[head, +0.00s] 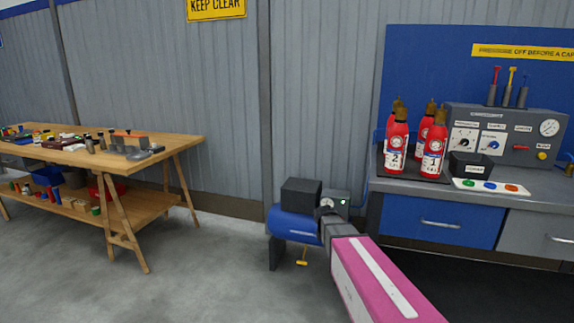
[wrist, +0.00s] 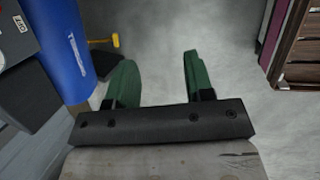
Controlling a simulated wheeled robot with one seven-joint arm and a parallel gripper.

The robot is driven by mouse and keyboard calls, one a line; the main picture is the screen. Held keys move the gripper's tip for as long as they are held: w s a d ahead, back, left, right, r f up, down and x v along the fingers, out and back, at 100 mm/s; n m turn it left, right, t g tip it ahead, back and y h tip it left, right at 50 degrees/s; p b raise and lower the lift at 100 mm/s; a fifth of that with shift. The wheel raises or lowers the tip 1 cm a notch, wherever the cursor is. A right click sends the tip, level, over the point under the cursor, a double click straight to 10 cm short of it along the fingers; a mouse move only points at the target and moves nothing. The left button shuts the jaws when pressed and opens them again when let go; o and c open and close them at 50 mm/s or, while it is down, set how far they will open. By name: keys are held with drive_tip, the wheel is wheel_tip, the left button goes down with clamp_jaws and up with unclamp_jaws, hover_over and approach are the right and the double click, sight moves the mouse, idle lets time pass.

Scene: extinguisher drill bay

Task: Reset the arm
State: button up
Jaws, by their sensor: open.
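My gripper (wrist: 153,82) shows in the wrist view with its two green fingers apart and nothing between them. Beyond the fingers lies bare grey floor.
A workbench (head: 420,188) at the right carries several red extinguishers (head: 396,143) and a control panel (head: 500,133). A wooden table (head: 175,147) with tools stands at the left. A brown slatted thing (wrist: 300,50) is at the wrist view's right edge. The floor (head: 215,270) between is clear.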

drive_tip(key=s+f+m+g+y, duration=0.1)
drive_tip(key=s+m+g+y, duration=0.1)
drive_tip(key=s+m, duration=1.5)
drive_tip(key=s, duration=0.2)
drive_tip(key=shift+s+d+f+m+g+y, duration=0.3)
drive_tip(key=shift+s+d+f, duration=0.1)
